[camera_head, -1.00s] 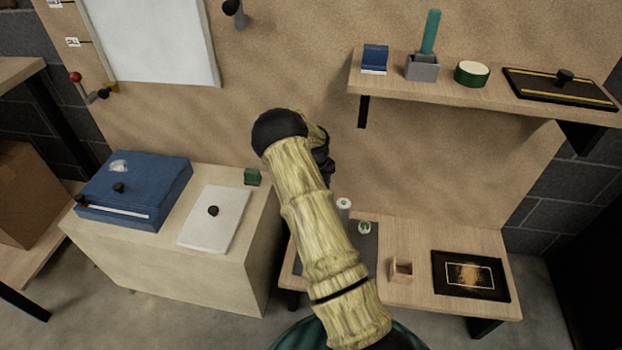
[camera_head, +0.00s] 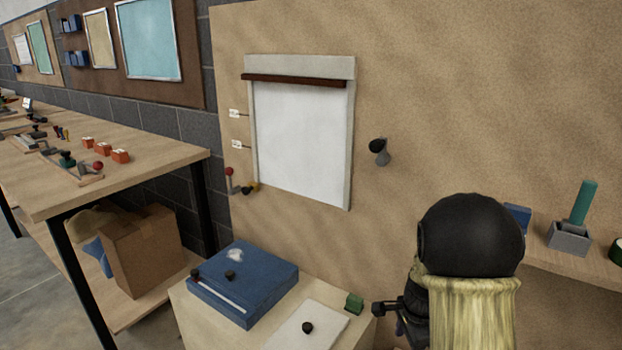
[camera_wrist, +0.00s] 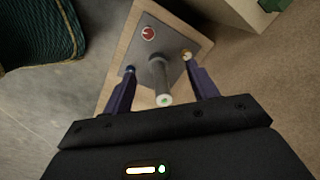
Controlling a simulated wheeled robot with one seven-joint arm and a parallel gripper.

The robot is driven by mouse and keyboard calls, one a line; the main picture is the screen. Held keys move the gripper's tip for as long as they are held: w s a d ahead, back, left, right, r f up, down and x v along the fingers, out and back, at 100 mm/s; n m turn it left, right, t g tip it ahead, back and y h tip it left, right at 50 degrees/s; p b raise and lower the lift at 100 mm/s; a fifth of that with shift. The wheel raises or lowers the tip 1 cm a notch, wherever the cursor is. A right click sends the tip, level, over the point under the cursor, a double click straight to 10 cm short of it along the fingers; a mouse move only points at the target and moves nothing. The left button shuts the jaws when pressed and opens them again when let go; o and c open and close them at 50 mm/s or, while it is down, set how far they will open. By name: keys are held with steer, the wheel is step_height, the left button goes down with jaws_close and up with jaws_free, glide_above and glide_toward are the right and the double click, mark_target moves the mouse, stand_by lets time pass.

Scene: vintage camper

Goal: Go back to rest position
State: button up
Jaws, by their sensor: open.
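My gripper (camera_wrist: 158,66) is open in the wrist view, its two dark fingers spread apart. It points down over a small low wooden table with a grey mat (camera_wrist: 148,34). A grey upright cylinder (camera_wrist: 162,88) with a pale, green-centred top appears between the fingers; I cannot tell how far below them it is. A red round piece (camera_wrist: 148,33) lies on the mat. In the head view my arm (camera_head: 470,300) rises at lower right, its black joint in front, and the fingertips are not clear there.
A cabinet (camera_head: 195,315) with a blue box (camera_head: 243,280), a white plate (camera_head: 305,330) and a green block (camera_head: 354,302) stands left of my arm. A shelf (camera_head: 560,262) is at right. A long workbench (camera_head: 130,150) is at left. A whiteboard (camera_head: 300,140) hangs on the panel.

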steer(key=s+a+r+n+t, duration=0.1)
steer(key=s+a+r+n, duration=0.2)
steer(key=s+n, duration=0.45)
steer(key=s+a+r+n+t, duration=0.1)
steer(key=s+a+r+n, duration=0.3)
steer(key=s+n, duration=0.4)
step_height(320, 180, up, 32)
steer(key=w+p, duration=0.1)
steer(key=p, duration=3.1)
steer(key=shift+f+n, duration=0.15)
steer(key=shift+n, duration=0.2)
steer(key=shift+w+d, duration=0.1)
